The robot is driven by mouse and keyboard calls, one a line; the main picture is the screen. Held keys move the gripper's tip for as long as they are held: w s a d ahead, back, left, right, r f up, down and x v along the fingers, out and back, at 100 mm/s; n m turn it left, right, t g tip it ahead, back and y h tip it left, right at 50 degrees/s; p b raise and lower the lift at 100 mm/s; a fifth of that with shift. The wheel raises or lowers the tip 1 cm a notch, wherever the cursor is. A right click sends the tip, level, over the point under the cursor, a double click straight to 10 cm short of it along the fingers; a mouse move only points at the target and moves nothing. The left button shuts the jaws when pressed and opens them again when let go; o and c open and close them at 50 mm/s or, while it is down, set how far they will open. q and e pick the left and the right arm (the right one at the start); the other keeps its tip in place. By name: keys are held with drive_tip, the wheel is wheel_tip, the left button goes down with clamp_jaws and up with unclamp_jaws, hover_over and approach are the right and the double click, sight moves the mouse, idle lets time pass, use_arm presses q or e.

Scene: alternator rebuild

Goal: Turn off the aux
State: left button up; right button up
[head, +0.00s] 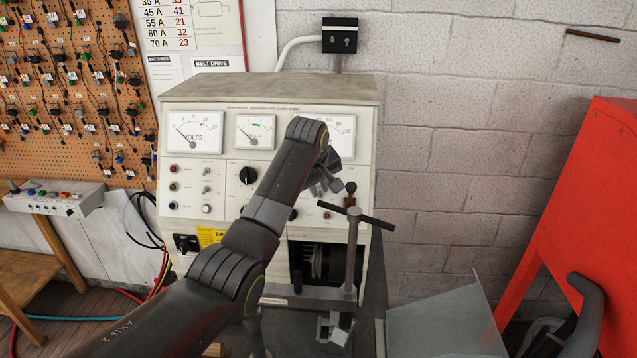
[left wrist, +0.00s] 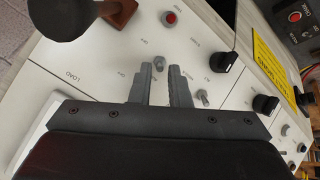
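The test bench (head: 270,95) stands against the wall, with meters, knobs and switches on its pale front panel. My left gripper (head: 325,185) is at the right part of this panel, and my left arm hides much of the panel's middle. In the left wrist view the left gripper (left wrist: 160,72) is open, its two fingers pointing at the panel. A small metal toggle switch (left wrist: 159,62) shows in line with the gap, just beyond the fingertips; contact cannot be told. A second toggle (left wrist: 202,97) is beside the right finger. My right gripper is not in view.
A black knob (left wrist: 228,62) and a red button (left wrist: 171,17) are near the fingers. A T-handled clamp (head: 354,235) stands close in front of the panel. A red cabinet (head: 580,200) is at right; a grey switch box (head: 55,198) is at left.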

use_arm(q)
drive_tip(key=shift+w+d+f, duration=0.1)
drive_tip(key=shift+w+f, duration=0.1)
drive_tip(key=shift+f, duration=0.2)
drive_tip(key=shift+s+r, duration=0.1)
drive_tip(key=shift+s, duration=0.05)
drive_tip(key=shift+c, duration=0.5)
clamp_jaws()
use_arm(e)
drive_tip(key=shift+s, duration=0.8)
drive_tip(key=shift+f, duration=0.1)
